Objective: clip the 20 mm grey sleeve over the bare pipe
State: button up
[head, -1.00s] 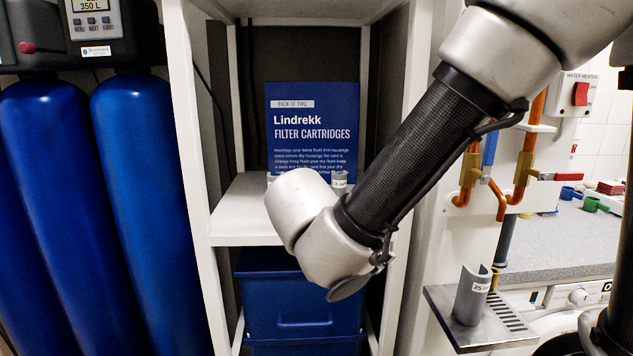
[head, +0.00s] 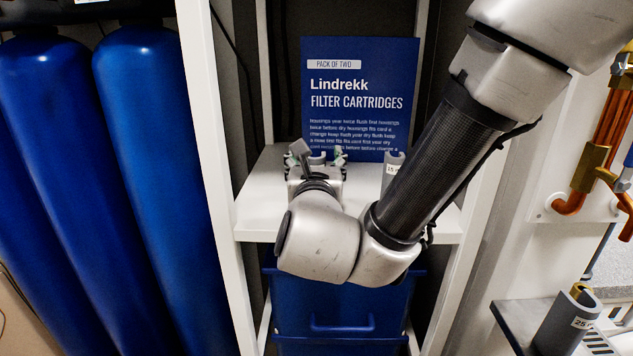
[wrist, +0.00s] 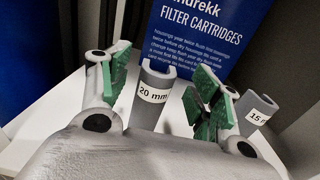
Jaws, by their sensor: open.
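The 20 mm sleeve (wrist: 152,99) is a grey, open-sided channel with a white label, upright on the white shelf. My gripper (wrist: 160,84) is open, with one green-padded finger on each side of this sleeve and visible gaps to it. In the head view my gripper (head: 318,156) is at the shelf, and the sleeve (head: 317,158) is mostly hidden between the fingers. Copper pipes (head: 607,125) with brass fittings run down the wall at the right edge. I cannot tell which pipe section is the bare one.
A 15 mm sleeve (wrist: 258,112) stands just right of my right finger. A blue filter cartridge box (head: 360,95) stands behind on the shelf (head: 262,215). White uprights flank the shelf. A 25 mm sleeve (head: 568,322) stands on a metal ledge at lower right. Blue tanks (head: 150,150) stand left.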

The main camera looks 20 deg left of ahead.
jog(key=shift+x, duration=1.55)
jog(key=c, duration=0.9)
jog(key=shift+c, duration=0.2)
